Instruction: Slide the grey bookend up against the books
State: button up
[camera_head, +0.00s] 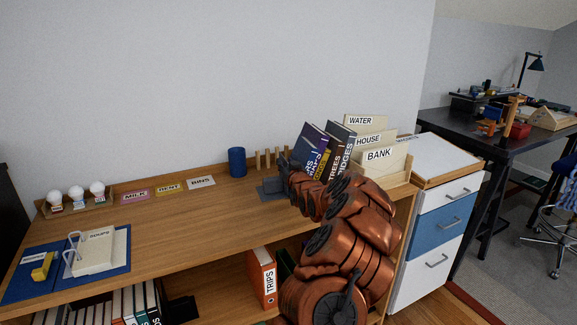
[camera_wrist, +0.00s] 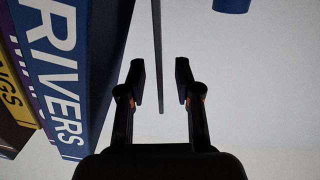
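The grey bookend (camera_head: 271,188) stands on the wooden desk top, left of the books; in the head view my gripper hides much of it. In the wrist view its upright (camera_wrist: 157,55) shows as a thin grey strip between my fingers, with a gap on each side. My gripper (camera_wrist: 160,75) is open around this strip; in the head view it (camera_head: 284,165) is low beside the books. The blue RIVERS book (camera_wrist: 65,70) is the nearest book, left of the strip in the wrist view and apart from it. The books (camera_head: 313,140) look tilted in the head view.
A blue cup (camera_head: 237,162) and a small slotted wooden rack (camera_head: 268,158) stand behind the bookend. A file holder labelled WATER, HOUSE and BANK (camera_head: 380,168) is right of the books. Labelled cards (camera_head: 168,188) lie farther left. The desk's front middle (camera_head: 190,225) is clear.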

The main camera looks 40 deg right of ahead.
aim_at(282, 159)
jog(key=x, duration=0.3)
jog(key=shift+p, duration=0.4)
jog(key=shift+w+d, duration=0.1)
jog(key=shift+w, duration=0.35)
grip_shut()
jog(key=shift+d, duration=0.1)
